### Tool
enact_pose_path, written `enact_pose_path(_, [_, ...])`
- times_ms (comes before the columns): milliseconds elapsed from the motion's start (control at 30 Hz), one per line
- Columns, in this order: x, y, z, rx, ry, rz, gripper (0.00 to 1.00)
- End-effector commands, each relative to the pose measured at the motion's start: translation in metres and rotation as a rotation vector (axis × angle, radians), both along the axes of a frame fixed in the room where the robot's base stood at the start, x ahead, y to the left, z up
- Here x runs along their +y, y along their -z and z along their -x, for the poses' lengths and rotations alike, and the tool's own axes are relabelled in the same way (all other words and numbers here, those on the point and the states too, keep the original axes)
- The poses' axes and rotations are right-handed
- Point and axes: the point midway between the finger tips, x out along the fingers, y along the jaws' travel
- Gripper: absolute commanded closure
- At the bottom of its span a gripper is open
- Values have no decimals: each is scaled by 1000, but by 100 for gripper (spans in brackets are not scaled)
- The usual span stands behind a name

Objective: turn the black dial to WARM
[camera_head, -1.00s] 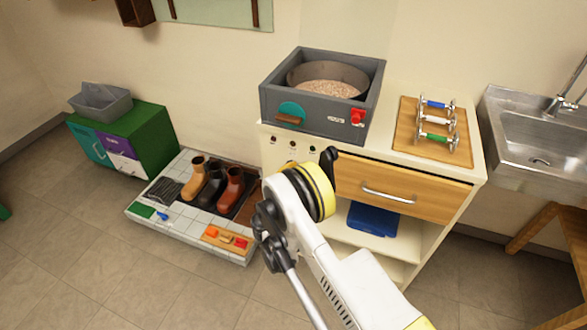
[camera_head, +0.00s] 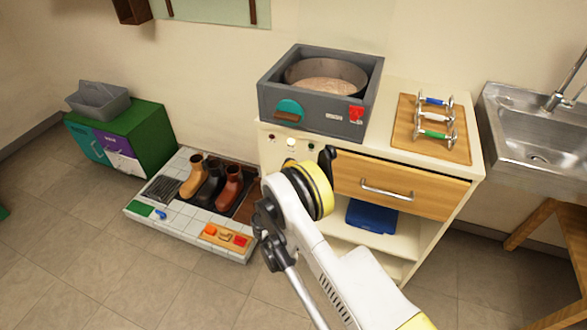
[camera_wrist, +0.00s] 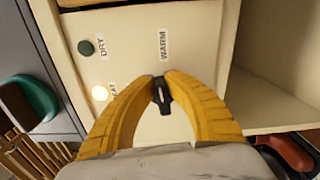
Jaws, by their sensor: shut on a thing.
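The black dial (camera_wrist: 161,96) is on the cream cabinet front, between the yellow fingertips of my gripper (camera_wrist: 162,88) in the wrist view. The fingers are shut on it. A pale line on the dial runs roughly up and down in that picture. The WARM label (camera_wrist: 163,45) stands just above the dial there, and the DRY label (camera_wrist: 101,46) is to its upper left. A third label (camera_wrist: 113,89) at left is partly covered by my finger; I cannot read all of it. In the head view, my arm hides the dial and fingertips.
A lamp (camera_wrist: 100,93) glows beside the partly covered label; it also shows in the head view (camera_head: 291,142). A dark green lamp (camera_wrist: 86,47) is unlit by DRY. A grey box with a round pan (camera_head: 318,122) sits on the worktop. A wooden drawer (camera_head: 400,185) is right of my gripper.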

Motion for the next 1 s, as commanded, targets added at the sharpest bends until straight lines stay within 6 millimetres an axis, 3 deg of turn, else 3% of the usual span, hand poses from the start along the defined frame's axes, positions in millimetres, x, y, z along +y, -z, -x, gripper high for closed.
enact_pose_path(167, [0,-1,-1,-1,0,3,100])
enact_pose_path(200, [0,-1,-1,-1,0,3,84])
enact_pose_path(267, [0,-1,-1,-1,0,3,66])
enact_pose_path(300, [0,-1,0,-1,0,3,64])
enact_pose_path(667, [0,-8,0,0,0,2,64])
enact_pose_path(1000, [0,-73,0,-1,-1,3,64])
